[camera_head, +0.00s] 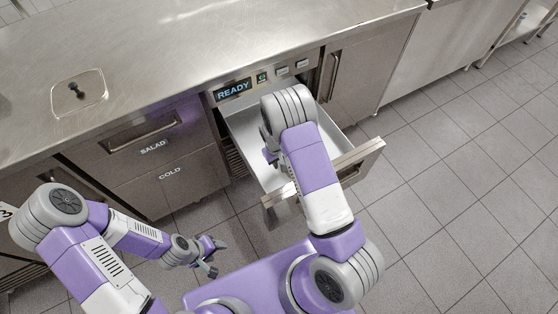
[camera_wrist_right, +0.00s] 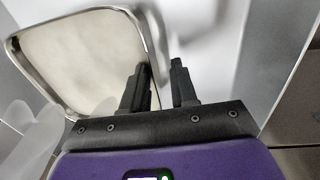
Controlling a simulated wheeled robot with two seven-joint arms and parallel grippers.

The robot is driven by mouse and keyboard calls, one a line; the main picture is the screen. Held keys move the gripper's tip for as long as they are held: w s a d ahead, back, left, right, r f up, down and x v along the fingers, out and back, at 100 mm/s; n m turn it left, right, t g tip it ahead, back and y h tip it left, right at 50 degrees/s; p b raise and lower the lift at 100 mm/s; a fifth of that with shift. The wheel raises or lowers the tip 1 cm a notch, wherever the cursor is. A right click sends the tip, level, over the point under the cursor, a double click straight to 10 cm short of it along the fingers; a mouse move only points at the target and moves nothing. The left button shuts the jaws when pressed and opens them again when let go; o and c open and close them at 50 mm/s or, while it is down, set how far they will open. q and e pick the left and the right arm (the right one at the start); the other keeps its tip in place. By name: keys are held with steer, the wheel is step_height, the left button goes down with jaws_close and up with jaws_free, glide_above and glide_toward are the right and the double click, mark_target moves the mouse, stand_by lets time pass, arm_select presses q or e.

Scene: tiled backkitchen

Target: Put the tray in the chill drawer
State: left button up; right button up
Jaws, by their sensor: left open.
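The chill drawer (camera_head: 248,128) is pulled open below a panel reading READY. My right arm reaches down into it and hides much of its inside in the head view. Contact cannot be told. My left gripper (camera_head: 212,255) is open and empty, low in front of the cabinets.
A steel counter (camera_head: 200,45) runs above the drawer, with a lid with a dark knob (camera_head: 76,88) at its left. Closed SALAD and COLD drawers (camera_head: 160,160) are left of the open one. A closed cabinet door (camera_head: 365,75) is right. Tiled floor (camera_head: 450,180) is clear at right.

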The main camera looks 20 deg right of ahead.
steer(key=shift+r+p, duration=0.3)
steer(key=shift+r, duration=0.25)
step_height(320, 180, up, 11)
steer(key=a+p, duration=0.1)
steer(key=p, duration=0.2)
steer(key=shift+p, duration=0.4)
steer(key=shift+a+r, duration=0.1)
